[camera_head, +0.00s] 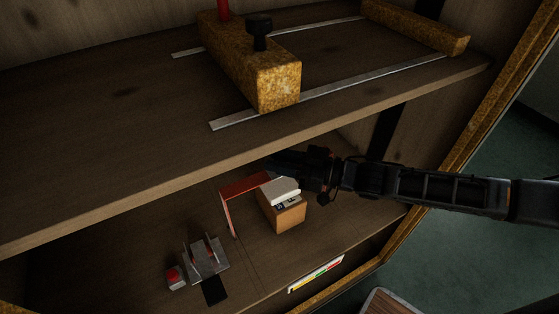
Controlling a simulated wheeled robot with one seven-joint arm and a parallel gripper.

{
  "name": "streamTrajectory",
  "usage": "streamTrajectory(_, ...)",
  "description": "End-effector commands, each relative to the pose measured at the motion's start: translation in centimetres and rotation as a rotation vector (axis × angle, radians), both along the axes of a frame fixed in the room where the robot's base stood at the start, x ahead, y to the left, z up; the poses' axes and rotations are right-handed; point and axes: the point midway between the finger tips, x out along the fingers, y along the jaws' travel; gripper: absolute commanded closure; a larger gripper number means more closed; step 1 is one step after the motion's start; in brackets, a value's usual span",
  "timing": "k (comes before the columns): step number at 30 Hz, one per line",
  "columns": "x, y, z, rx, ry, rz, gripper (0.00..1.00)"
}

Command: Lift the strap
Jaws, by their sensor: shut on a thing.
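A red strap (245,187) shows on the lower shelf as a flat raised band. A thin leg at its left end runs down toward the shelf. My gripper (272,172) reaches in from the right, just below the upper shelf's edge. It is shut on the strap at the band's right end. The dark fingertips are small and partly lost in shadow, so the exact grip is hard to see. Whether the strap's lower end is fixed to the shelf cannot be told.
A wooden box (286,218) with a pale top stands just below my gripper. The upper shelf (130,120) overhangs close above it, carrying a speckled block (270,80) on metal rails. A metal fixture (207,262) and a red-topped block (175,277) stand lower left.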

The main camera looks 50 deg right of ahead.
Motion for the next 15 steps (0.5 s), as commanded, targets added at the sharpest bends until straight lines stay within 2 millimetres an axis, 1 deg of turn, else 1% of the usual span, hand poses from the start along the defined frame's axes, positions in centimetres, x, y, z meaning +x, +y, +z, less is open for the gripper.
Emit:
streamTrajectory(1, 0.0, 0.0, 1.7, 0.001, -0.004, 0.002, 1.0)
streamTrajectory(15, 0.0, 0.0, 8.5, 0.0, -0.003, 0.001, 1.0)
